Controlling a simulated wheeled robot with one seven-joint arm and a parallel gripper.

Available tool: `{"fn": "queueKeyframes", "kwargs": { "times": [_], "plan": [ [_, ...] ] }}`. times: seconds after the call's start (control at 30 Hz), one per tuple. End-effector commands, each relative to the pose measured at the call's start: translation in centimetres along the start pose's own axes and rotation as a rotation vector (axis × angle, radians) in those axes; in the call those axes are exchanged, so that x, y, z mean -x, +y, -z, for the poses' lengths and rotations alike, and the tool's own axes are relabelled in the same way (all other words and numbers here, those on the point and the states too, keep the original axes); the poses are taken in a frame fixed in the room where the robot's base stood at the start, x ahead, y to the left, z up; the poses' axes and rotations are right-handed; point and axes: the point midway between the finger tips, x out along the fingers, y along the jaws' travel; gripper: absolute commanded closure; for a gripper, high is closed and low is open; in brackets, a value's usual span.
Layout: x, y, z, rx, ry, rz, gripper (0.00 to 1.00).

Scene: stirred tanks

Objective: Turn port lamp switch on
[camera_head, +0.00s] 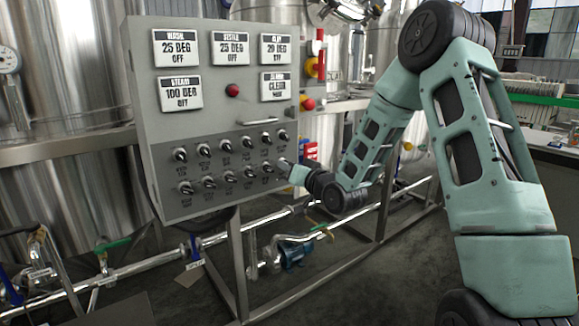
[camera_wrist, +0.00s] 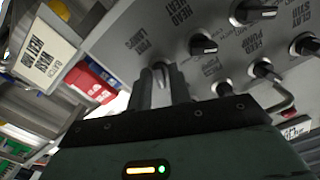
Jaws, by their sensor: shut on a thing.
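The grey control panel (camera_head: 222,120) carries two rows of black rotary switches. My gripper (camera_head: 287,167) is at the right end of the lower row, its tip against the panel face. In the wrist view, my gripper (camera_wrist: 161,80) is shut at the switch beside the label reading lamps (camera_wrist: 139,41). The fingers hide most of that port lamp switch, so its pointer angle cannot be read. Neighbouring knobs, such as one black knob (camera_wrist: 204,45), stand clear of the fingers.
A red button (camera_head: 232,90) and display plates, such as the steam plate (camera_head: 181,93), sit above the switches. A bar handle (camera_head: 258,121) juts out above the upper row. Pipes (camera_head: 150,263) run low in front of steel tanks (camera_head: 75,70).

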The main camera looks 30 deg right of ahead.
Motion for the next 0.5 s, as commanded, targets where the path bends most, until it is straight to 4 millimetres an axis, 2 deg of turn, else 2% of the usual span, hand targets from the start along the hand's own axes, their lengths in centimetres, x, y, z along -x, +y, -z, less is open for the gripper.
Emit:
{"fn": "queueKeyframes", "kwargs": {
  "times": [0.2, 0.5],
  "plan": [
    [0.03, 0.02, 0.0, -0.079, -0.001, -0.001, 1.0],
    [0.04, 0.06, -0.03, -0.11, 0.0, -0.001, 1.0]
  ]
}}
